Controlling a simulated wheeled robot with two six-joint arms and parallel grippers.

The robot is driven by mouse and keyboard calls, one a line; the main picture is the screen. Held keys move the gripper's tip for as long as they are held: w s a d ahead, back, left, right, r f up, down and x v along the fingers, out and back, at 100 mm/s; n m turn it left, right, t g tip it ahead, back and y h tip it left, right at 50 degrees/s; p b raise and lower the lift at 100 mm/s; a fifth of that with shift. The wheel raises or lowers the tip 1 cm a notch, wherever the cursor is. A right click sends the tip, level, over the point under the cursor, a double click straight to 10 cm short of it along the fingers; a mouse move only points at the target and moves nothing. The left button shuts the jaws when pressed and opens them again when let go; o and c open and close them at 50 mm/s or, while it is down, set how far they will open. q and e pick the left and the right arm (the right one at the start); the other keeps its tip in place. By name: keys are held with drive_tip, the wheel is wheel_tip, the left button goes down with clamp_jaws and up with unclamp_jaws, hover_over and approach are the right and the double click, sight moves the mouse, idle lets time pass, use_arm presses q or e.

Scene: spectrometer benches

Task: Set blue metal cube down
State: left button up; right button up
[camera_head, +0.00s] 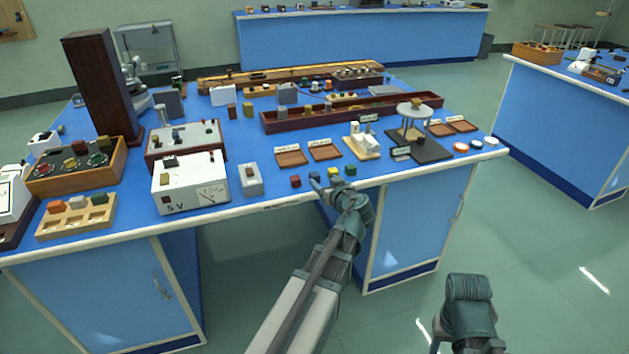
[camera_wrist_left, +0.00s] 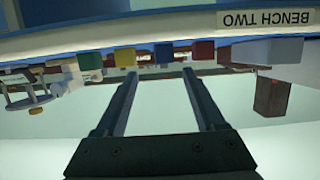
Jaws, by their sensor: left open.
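The blue metal cube (camera_head: 314,176) is on the front edge area of the near bench, in a row with a red cube (camera_head: 295,181), a yellow cube (camera_head: 333,172) and a green cube (camera_head: 350,169). In the left wrist view, which is upside down, the blue cube (camera_wrist_left: 163,51) shows between and beyond the fingertips, at the bench surface like its neighbours. My left gripper (camera_head: 325,184) is open and empty at the bench's front edge, close to the blue cube. It also shows in the wrist view (camera_wrist_left: 160,76).
The bench (camera_head: 240,210) carries a voltmeter box (camera_head: 190,182), a grey switch block (camera_head: 251,180), brown trays (camera_head: 291,157) and a balance-like stand (camera_head: 415,115) behind the cubes. A BENCH TWO label (camera_wrist_left: 265,18) marks the front edge. Open floor lies in front.

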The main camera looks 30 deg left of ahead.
sight(316, 176)
use_arm(q)
drive_tip(key=shift+s+b+x, duration=0.25)
drive_tip(key=shift+b+x, duration=0.55)
drive_tip(key=shift+x, duration=1.9)
drive_tip(key=shift+s+a, duration=0.1)
drive_tip(key=shift+a, duration=0.05)
clamp_jaws()
